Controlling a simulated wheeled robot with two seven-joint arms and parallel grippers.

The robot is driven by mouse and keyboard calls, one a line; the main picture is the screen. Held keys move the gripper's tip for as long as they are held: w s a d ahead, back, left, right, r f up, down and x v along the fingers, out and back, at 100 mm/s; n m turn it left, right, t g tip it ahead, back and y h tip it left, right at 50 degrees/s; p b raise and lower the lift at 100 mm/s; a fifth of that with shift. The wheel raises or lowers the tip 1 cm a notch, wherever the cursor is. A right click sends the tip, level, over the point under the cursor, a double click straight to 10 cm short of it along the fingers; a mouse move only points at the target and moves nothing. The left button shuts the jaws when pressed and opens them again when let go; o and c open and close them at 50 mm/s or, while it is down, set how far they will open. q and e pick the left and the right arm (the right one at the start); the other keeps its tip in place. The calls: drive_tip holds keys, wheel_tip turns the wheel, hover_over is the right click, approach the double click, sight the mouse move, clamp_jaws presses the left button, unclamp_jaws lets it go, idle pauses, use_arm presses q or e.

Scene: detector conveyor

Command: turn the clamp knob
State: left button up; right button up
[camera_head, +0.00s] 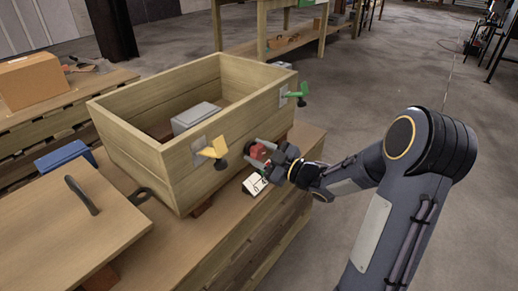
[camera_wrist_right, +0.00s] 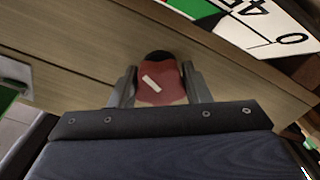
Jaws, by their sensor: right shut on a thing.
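The clamp knob is a small red piece (camera_head: 258,151) on the front side of the wooden crate, between a yellow handle and a green handle. In the right wrist view the red knob (camera_wrist_right: 161,84) has a white mark across it and a black top end. My right gripper (camera_head: 263,153) is shut on the red knob, with one finger on each side of it; the fingers also show in the right wrist view (camera_wrist_right: 158,88). The wooden crate (camera_head: 150,153) stands on the bench. My left gripper is not in view.
A yellow handle (camera_head: 212,149) and a green handle (camera_head: 295,92) stick out from the crate. A white card with markings (camera_head: 255,184) is below the knob; its numbers show in the wrist view (camera_wrist_right: 262,22). A grey block (camera_head: 196,117) sits inside the crate. A wooden lid (camera_head: 60,228) lies left.

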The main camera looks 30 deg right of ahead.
drive_tip(key=shift+m+p, duration=0.95)
drive_tip(key=shift+m, duration=0.55)
drive_tip(key=o, duration=1)
drive_tip(key=shift+s, duration=0.15)
drive_tip(key=p+v, duration=0.1)
drive_tip(key=v, duration=0.6)
drive_tip(key=shift+s+p, duration=0.3)
drive_tip(key=shift+p, duration=0.1)
drive_tip(key=shift+d, duration=0.1)
